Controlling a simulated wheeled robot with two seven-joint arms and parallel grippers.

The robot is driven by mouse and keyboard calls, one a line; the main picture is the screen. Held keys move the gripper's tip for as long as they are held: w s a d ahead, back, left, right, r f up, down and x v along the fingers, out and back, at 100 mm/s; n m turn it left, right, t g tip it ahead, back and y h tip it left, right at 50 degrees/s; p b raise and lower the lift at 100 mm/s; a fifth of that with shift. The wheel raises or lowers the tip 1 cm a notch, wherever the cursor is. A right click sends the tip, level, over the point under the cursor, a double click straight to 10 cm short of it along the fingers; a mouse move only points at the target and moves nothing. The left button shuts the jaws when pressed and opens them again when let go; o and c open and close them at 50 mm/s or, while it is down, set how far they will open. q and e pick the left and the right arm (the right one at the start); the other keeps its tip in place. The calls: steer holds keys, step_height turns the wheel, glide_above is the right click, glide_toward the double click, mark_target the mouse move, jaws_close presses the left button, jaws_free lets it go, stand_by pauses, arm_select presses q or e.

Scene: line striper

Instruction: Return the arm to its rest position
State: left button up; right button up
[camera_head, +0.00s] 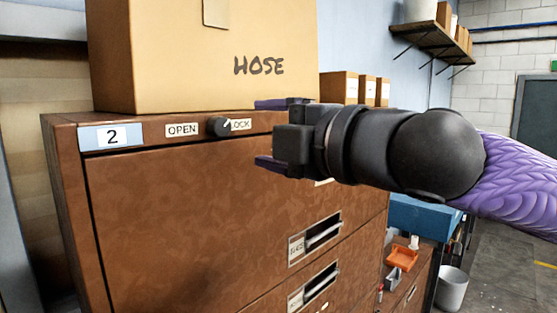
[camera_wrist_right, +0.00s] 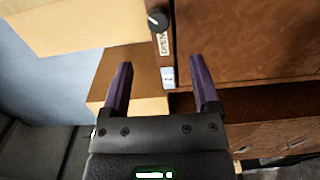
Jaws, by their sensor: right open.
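My right gripper (camera_head: 262,132) is open and empty. Its purple fingers point left, in front of the cabinet's top edge, to the right of the dark knob (camera_head: 219,127). In the right wrist view the gripper (camera_wrist_right: 160,62) has nothing between its fingers, and the knob (camera_wrist_right: 157,20) shows beyond them. The knob sits between the OPEN (camera_head: 182,129) and LOCK (camera_head: 241,125) labels, its light mark toward LOCK. The purple right arm (camera_head: 515,180) comes in from the right. My left gripper is not in view.
The brown cabinet (camera_head: 180,220) fills the left and middle, its drawer handles below the gripper. A HOSE box (camera_head: 200,60) stands on top, with smaller boxes (camera_head: 340,87) behind. A wall shelf (camera_head: 432,40) is at upper right. A grey bin (camera_head: 452,288) stands on the floor.

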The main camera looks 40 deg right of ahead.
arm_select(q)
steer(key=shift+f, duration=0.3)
arm_select(e)
steer(key=shift+s, duration=0.5)
